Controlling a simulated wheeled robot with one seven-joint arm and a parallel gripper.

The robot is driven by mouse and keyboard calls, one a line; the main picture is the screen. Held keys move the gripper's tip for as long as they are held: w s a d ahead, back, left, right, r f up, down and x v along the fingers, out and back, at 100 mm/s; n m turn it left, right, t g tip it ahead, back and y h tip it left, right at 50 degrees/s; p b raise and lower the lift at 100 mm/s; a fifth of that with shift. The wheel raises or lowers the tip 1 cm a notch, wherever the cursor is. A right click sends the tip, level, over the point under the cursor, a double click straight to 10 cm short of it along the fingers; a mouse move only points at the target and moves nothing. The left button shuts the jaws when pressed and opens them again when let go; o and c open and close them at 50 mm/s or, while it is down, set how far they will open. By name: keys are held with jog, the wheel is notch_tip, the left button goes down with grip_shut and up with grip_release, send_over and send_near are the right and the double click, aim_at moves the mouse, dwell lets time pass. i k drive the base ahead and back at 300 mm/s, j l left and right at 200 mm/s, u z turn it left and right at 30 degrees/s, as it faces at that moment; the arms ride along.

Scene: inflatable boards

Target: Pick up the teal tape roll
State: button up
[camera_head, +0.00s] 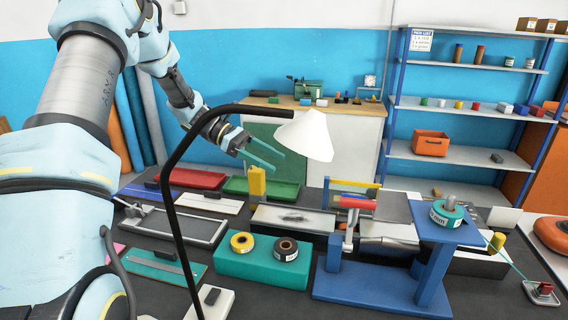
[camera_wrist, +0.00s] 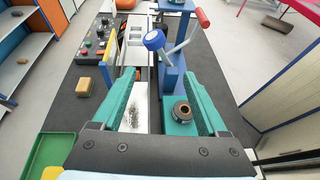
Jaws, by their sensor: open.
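The teal tape roll (camera_head: 447,213) sits around a grey post on top of a blue stand (camera_head: 432,264) at the right of the bench. A tape strip runs from it down to the right. My gripper (camera_head: 278,163) is open and empty in the air above the left-middle of the bench, well left of the roll. In the wrist view, the teal fingers of my gripper (camera_wrist: 158,75) are spread apart. A dark brown roll (camera_wrist: 182,112) shows near the right finger.
A lamp with a white shade (camera_head: 305,136) and a black arched arm stands before my gripper. A red-handled lever (camera_head: 355,203) rises left of the stand.

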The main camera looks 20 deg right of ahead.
aim_at(441, 218)
jog(key=k+l+z, duration=0.1)
jog(key=k+l, duration=0.15)
jog(key=k+l+z, duration=0.1)
jog(key=k+l, duration=0.15)
jog(key=l, duration=0.2)
jog(key=k+l, duration=0.25)
jog(key=l+z, duration=0.05)
jog(key=l, duration=0.05)
